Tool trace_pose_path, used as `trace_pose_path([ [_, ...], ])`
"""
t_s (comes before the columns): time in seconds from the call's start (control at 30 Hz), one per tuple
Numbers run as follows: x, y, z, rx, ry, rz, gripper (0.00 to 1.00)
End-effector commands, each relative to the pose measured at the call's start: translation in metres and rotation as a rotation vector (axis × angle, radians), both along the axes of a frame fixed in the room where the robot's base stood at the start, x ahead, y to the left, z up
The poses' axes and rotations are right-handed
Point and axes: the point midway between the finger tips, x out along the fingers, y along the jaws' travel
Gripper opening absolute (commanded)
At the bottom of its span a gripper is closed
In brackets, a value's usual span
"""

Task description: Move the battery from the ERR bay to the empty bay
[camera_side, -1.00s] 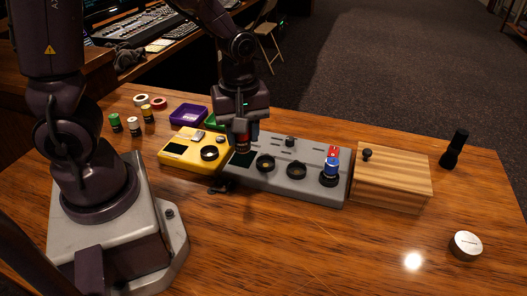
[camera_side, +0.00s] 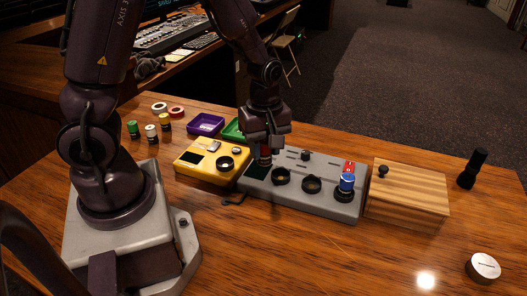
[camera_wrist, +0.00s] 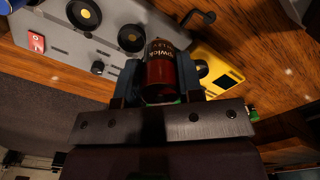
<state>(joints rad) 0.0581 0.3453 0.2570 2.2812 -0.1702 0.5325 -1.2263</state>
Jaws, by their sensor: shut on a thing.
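My gripper (camera_side: 264,152) is shut on a dark red battery (camera_wrist: 160,72) with a black-and-gold top band, at the left end of the grey charger (camera_side: 325,205). The battery is also partly visible in the side view (camera_side: 264,157), below the fingers. I cannot tell whether its lower end touches the charger. A blue battery (camera_side: 347,182) stands upright in the rightmost bay. No ERR text is readable.
A yellow device (camera_side: 200,165) with a round socket sits left of the charger. A wooden box (camera_side: 405,195) stands right of it. Purple (camera_side: 205,124) and green (camera_side: 232,130) trays, small batteries (camera_side: 150,131) and tape rolls (camera_side: 176,111) lie behind. The front table is mostly clear.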

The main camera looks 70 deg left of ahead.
Motion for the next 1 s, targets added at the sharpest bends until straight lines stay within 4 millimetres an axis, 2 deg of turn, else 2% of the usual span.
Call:
trace_pose_path([
  [0.03,0.010,0.009,-0.009,0.002,0.004,0.049,0.07],
  [0.17,0.034,0.025,-0.023,0.002,0.001,0.147,0.07],
  [0.33,0.055,0.030,-0.024,0.000,-0.002,0.204,0.07],
  [0.47,0.057,0.029,-0.029,0.000,0.001,0.217,0.07],
  [0.8,0.056,0.030,-0.063,0.000,0.002,0.217,0.07],
  [1.0,0.056,0.029,-0.076,-0.001,0.001,0.216,0.07],
])
